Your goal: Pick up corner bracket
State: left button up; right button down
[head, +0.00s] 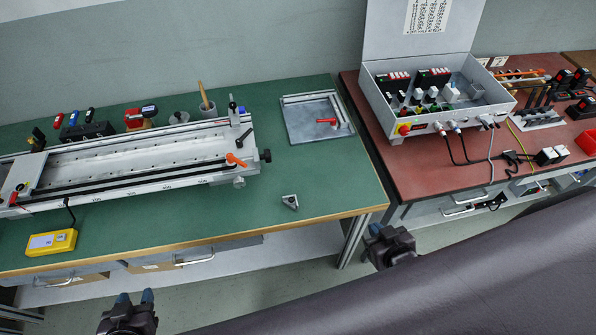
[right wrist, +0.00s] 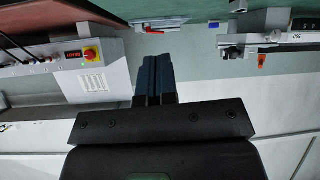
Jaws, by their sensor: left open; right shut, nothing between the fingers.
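The corner bracket (head: 290,202) is a small grey metal piece. It lies on the green table (head: 340,193) near its front right edge, in front of the long rail fixture. My left gripper (head: 134,298) is open and empty, low at the bottom of the head view, in front of the table edge and left of the bracket. My right gripper (head: 376,232) is shut and empty, off the table's front right corner and right of the bracket. Its closed dark fingers (right wrist: 153,75) show in the right wrist view. I cannot make out the bracket in that view.
A long rail fixture (head: 140,158) fills the table's left and middle. A yellow device (head: 52,242) sits at the front left. A square plate with a red handle (head: 318,120) lies at the back right. An open grey control box (head: 435,122) stands on the red table. The bracket's surroundings are clear.

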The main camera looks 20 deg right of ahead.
aim_at(291, 201)
jog(key=l+u, duration=0.15)
jog(key=u, duration=0.9)
jog(key=k+l+u, duration=0.15)
jog(key=l+u, duration=0.25)
jog(key=k+l+u, duration=0.15)
jog(key=u, duration=0.25)
jog(key=k+l+u, duration=0.35)
jog(key=k+l, duration=0.55)
jog(key=k, duration=0.05)
